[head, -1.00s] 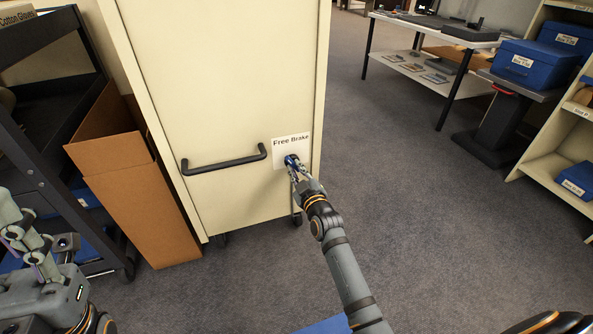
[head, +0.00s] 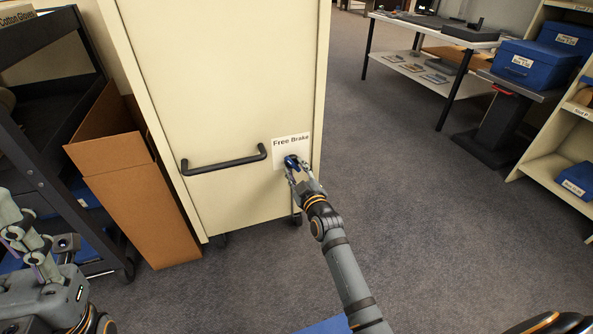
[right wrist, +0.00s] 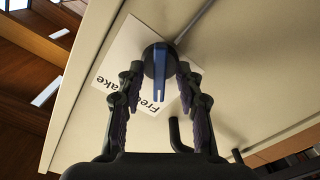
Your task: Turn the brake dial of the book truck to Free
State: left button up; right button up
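The cream book truck (head: 225,80) stands in front of me in the head view. On its lower right is a white label (head: 280,142) reading "Free Brake", with the blue and black brake dial (head: 291,161) below the words. In the right wrist view the dial (right wrist: 158,62) shows a blue bar whose lower end lies near the word "Free"; its exact setting is hard to tell. My right gripper (head: 300,172) is open, its fingers on either side of the dial with small gaps. My left gripper (head: 30,240) is at the lower left, far from the truck; its opening is unclear.
A black handle (head: 224,160) sticks out left of the dial. A cardboard box (head: 140,200) and a dark shelf cart (head: 40,130) stand left of the truck. A table (head: 440,45), a blue box (head: 537,63) and shelving are at right. The carpet between is clear.

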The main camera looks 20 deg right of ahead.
jog(key=s, duration=1.2)
jog(key=shift+d, duration=0.2)
